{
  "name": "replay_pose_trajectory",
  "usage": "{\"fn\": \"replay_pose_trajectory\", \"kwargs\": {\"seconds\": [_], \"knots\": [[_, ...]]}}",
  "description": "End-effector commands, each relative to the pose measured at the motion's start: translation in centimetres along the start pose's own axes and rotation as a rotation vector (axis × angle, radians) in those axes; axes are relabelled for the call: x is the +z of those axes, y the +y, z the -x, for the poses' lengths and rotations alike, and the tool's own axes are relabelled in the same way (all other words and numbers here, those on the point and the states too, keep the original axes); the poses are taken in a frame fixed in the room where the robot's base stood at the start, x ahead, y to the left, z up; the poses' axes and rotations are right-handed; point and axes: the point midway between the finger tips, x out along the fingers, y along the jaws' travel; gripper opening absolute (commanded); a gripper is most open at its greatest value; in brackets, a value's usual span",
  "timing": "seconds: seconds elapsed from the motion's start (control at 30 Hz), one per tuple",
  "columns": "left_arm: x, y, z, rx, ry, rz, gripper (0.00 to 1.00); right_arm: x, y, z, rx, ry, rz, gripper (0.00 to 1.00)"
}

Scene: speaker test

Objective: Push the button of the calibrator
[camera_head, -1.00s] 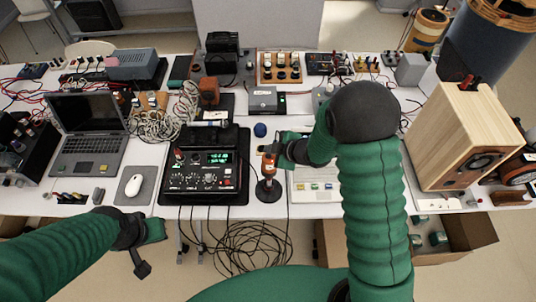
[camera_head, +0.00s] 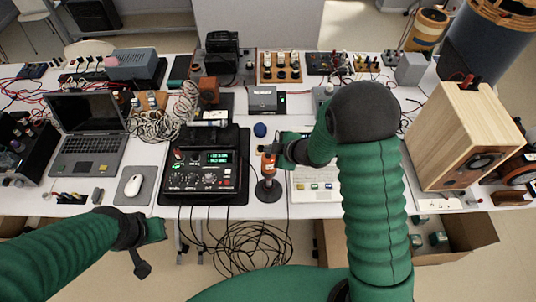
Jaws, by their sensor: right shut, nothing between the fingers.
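An orange upright device on a round black base (camera_head: 268,189), which looks like the calibrator, stands near the table's front edge, right of the black instrument. My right gripper (camera_head: 271,149) is shut and empty, at the upper part of the orange device. The fingertips overlap its top in the picture, and I cannot tell whether they touch it. The button is too small or hidden to make out. My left gripper (camera_head: 144,262) hangs low in front of the table, away from the objects; its finger opening is unclear.
The black instrument with green digits (camera_head: 205,178) stands left of the orange device. A white panel with coloured keys (camera_head: 315,187) lies to the right, partly behind my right arm. A small blue ball (camera_head: 260,130) lies behind. A wooden speaker (camera_head: 455,140) stands at the right.

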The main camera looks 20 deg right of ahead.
Motion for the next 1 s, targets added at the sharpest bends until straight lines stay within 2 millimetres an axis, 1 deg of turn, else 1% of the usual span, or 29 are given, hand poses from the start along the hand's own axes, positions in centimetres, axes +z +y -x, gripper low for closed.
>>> {"fn": "replay_pose_trajectory", "kwargs": {"seconds": [0.03,0.1,0.37,1.0], "knots": [[0.10,0.00,-0.42,0.000,0.000,0.000,0.00,0.26,-0.29,-0.30,-0.001,0.000,-0.001,0.00],[0.14,0.00,-0.55,0.000,0.000,0.000,0.00,0.35,-0.39,-0.39,0.000,0.000,-0.001,0.00],[0.11,0.00,-0.44,0.000,0.000,0.000,0.00,0.28,-0.34,-0.31,0.000,0.000,0.000,0.00],[0.26,0.00,-1.07,0.000,0.000,0.000,0.00,0.66,-0.71,-0.84,0.000,0.000,-0.001,0.00]]}}
